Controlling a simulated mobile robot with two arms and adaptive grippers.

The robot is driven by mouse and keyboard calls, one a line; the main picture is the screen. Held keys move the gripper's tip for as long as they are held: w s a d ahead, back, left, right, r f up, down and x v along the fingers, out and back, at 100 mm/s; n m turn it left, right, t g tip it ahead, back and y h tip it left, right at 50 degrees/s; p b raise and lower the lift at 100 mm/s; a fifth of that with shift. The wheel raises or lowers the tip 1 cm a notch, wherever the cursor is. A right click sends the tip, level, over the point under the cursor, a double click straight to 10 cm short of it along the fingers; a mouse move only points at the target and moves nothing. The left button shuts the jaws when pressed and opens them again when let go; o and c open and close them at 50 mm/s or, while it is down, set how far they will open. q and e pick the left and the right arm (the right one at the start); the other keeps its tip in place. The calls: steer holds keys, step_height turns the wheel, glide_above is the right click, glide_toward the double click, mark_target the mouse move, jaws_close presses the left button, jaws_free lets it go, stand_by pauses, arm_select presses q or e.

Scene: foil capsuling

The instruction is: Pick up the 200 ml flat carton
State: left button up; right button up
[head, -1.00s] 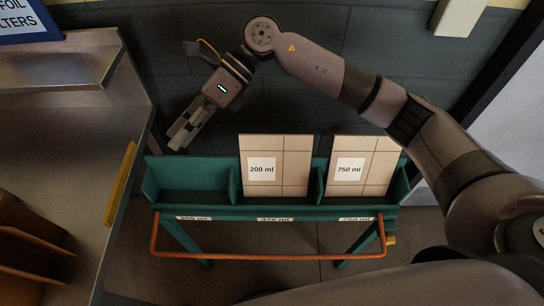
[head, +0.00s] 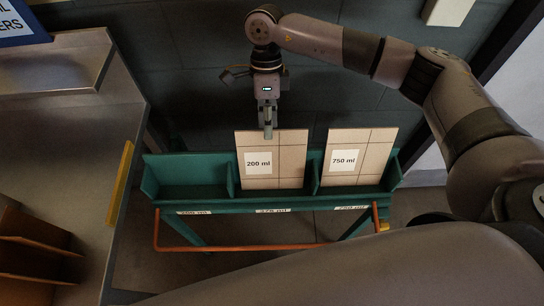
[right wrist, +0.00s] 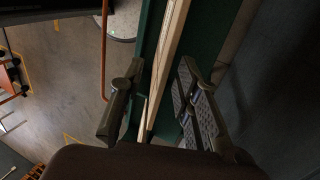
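The 200 ml flat carton (head: 285,165), a tan sheet with fold lines and a white "200 ml" label, stands upright in the middle slot of a green rack (head: 188,176). My right gripper (head: 268,134) points down at its top edge, left of the edge's middle. In the right wrist view, my right gripper (right wrist: 157,98) is open, with one finger on each side of the carton's thin pale edge (right wrist: 166,65). I see gaps to both fingers. My left gripper is in neither view.
A 750 ml flat carton (head: 364,160) stands in the right slot; the left slot is empty. An orange rail (head: 235,248) runs along the rack's front. A metal counter (head: 75,130) stands at left, and a dark wall (head: 190,100) lies close behind the rack.

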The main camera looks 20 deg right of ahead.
mark_target(272, 146)
steer(key=shift+s+f, duration=0.25)
steer(key=shift+f, duration=0.4)
steer(key=p+x, duration=0.1)
steer(key=x, duration=0.1)
steer(key=d+p+x, duration=0.1)
steer(key=p+x, duration=0.1)
steer(key=shift+f, duration=0.45)
steer(key=shift+a+f, duration=0.1)
steer(key=shift+f, duration=0.2)
steer(key=shift+c, duration=0.4)
jaws_close()
